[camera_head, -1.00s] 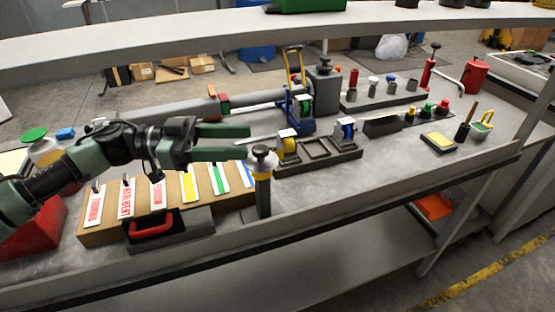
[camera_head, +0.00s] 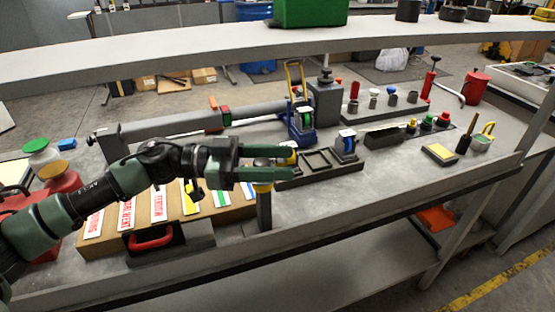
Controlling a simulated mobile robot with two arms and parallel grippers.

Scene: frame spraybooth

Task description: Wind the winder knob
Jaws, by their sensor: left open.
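A dark upright post (camera_head: 264,212) with a yellow band stands near the front edge of the bench. It looks like the winder, but I cannot be sure. Its knob at the top is hidden behind my left gripper (camera_head: 290,162). The left gripper is open, with its two green fingers pointing right across the top of the post. I cannot tell whether the fingers touch the knob or have it between them. My right gripper is not in view.
A spool stand (camera_head: 318,168) with a blue spool (camera_head: 346,142) lies just right of the fingers. A label board (camera_head: 160,205) and a dark case with a red handle (camera_head: 152,240) lie left of the post. A shelf (camera_head: 180,48) crosses above.

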